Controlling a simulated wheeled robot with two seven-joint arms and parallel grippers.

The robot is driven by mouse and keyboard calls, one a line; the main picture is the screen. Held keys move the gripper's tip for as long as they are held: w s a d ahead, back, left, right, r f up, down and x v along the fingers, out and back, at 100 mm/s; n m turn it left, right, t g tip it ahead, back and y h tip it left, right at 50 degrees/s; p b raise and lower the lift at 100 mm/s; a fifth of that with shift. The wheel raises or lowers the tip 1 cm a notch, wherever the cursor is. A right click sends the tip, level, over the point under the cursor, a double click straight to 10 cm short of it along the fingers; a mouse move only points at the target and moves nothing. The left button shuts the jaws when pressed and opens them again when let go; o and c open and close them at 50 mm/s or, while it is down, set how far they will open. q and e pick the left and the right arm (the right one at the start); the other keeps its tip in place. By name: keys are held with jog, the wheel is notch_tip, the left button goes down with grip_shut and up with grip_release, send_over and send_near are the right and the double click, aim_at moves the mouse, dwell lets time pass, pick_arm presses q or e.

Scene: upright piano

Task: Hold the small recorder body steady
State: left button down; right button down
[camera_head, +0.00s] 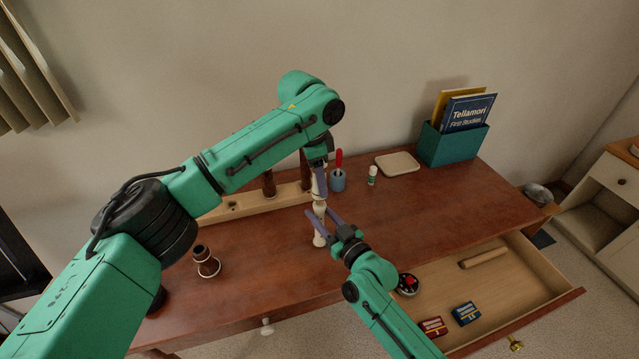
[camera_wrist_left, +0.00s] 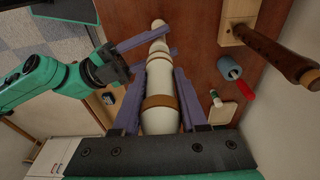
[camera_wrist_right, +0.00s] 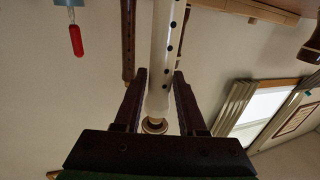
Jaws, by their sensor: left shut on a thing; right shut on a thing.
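The small recorder body (camera_head: 320,209) is a slim cream tube, held roughly upright over the desk. A brown ring shows on it in the left wrist view (camera_wrist_left: 161,101), and dark finger holes show in the right wrist view (camera_wrist_right: 165,50). My left gripper (camera_head: 319,182) is shut on its upper part. My right gripper (camera_head: 323,225) is shut on its lower part, with its fingers also visible around the far end in the left wrist view. Whether the lower end touches the desk I cannot tell.
A wooden stand (camera_head: 240,206) with dark brown parts is behind my left arm. A blue cup (camera_head: 338,182), small bottle (camera_head: 372,175) and cream tray (camera_head: 398,163) stand behind. A brown turned piece (camera_head: 206,262) is at left. The open drawer (camera_head: 530,285) juts out at right.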

pick_arm(q)
jog(key=shift+r, duration=0.4)
jog(key=shift+r, duration=4.5)
pick_arm(e)
jog(key=shift+c, duration=2)
grip_release()
jog(key=shift+d, duration=0.1)
